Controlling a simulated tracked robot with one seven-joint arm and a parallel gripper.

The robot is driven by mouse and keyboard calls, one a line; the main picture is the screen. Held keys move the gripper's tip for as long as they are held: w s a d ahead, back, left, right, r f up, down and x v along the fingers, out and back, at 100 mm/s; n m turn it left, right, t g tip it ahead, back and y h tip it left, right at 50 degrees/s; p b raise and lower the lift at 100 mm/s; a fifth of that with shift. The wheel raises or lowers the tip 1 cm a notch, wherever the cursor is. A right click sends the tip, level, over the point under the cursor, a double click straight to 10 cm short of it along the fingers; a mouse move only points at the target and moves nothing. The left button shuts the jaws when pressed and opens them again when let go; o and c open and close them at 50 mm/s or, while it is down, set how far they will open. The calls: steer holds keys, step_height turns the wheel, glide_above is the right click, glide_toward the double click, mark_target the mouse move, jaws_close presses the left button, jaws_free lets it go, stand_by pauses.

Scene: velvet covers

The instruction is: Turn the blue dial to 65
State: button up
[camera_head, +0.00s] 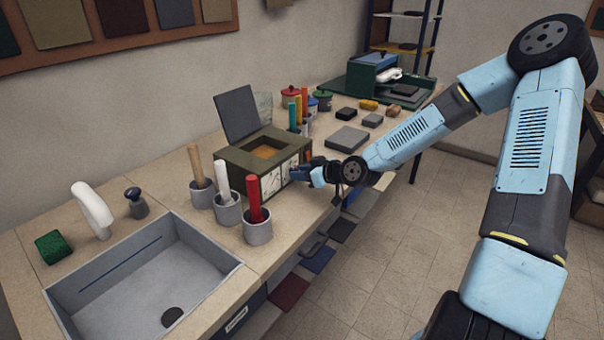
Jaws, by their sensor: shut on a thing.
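An olive-green box (243,155) with a raised dark lid (237,113) stands on the workbench. Its front carries pale dial faces (271,183) with markings too small to read. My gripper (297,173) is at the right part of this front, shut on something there. The blue dial is not clearly visible; my gripper covers that spot, so its setting cannot be read. A small red part (308,157) shows just beside my gripper.
Grey cups holding a tan, a white and a red-handled tool (255,200) stand left of the box. A sink (150,270) lies at the front left. Grey slabs (347,138) and small blocks lie to the right. Open drawers (318,258) hang below the bench edge.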

steer(key=shift+c, duration=0.6)
steer(key=shift+m+g+y, duration=0.3)
steer(key=shift+m+g, duration=0.2)
steer(key=shift+m, duration=0.3)
steer(key=o, duration=1.1)
steer(key=shift+c, duration=0.2)
steer(key=shift+d, duration=0.15)
steer(key=v, duration=1.3)
steer(key=shift+s+d, duration=0.15)
steer(key=shift+d, duration=0.05)
